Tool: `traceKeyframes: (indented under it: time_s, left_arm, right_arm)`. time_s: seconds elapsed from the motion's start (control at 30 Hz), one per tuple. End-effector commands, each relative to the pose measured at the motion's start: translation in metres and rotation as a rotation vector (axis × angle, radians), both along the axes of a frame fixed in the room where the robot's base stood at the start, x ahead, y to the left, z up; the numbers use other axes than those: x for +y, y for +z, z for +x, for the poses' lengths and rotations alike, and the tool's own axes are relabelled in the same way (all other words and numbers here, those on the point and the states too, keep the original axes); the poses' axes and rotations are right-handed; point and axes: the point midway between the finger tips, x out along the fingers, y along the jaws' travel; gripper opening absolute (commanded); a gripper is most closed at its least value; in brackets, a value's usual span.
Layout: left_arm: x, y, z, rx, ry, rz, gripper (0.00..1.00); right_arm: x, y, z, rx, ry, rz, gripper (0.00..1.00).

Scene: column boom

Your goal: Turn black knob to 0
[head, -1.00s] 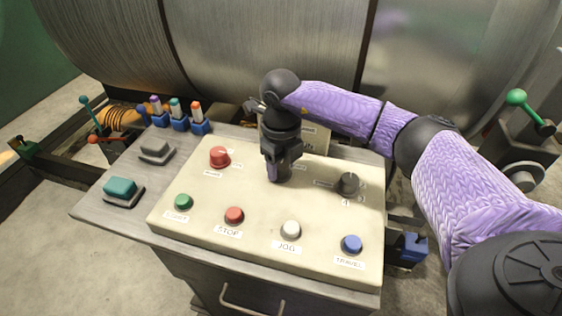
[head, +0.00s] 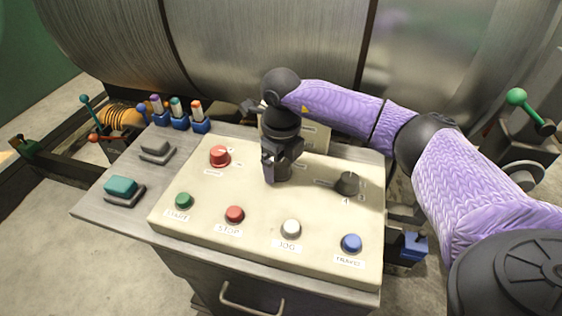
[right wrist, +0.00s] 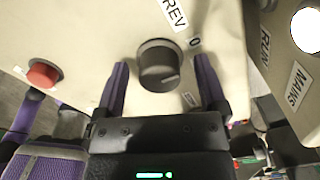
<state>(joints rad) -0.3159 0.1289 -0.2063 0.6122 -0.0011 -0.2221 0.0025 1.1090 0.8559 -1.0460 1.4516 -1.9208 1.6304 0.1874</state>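In the right wrist view a black knob (right wrist: 158,66) stands on the cream panel. A "REV" label (right wrist: 174,14) sits above the knob. My right gripper (right wrist: 162,72) is open, with one purple finger on each side of the knob and a gap visible on both sides. In the head view my right gripper (head: 276,172) points down at the panel and hides this knob. My left gripper is not in view.
A dark knob with number labels (head: 347,184) stands right of the gripper, and a red knob (head: 219,156) to its left. Green (head: 184,200), red (head: 235,214), white (head: 291,229) and blue (head: 352,243) buttons line the front. A small box (head: 314,135) stands behind.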

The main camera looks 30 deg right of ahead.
Motion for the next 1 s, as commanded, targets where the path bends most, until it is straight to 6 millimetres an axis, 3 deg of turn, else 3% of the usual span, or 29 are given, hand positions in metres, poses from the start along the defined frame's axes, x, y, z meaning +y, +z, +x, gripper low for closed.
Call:
traceKeyframes:
  time_s: [0.27,0.5,0.7,1.0]
  left_arm:
    - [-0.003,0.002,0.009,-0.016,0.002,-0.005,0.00]
    - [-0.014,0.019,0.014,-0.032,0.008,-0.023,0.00]
    - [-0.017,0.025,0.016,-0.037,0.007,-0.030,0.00]
    - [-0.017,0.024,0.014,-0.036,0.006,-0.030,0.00]
  right_arm:
    - [0.000,0.006,0.000,0.000,0.000,0.000,0.91]
    - [0.000,0.066,0.000,-0.003,0.001,0.000,0.91]
    - [0.000,0.097,0.000,-0.001,0.001,0.000,0.91]
    - [0.000,0.099,0.000,0.001,0.000,0.001,0.91]
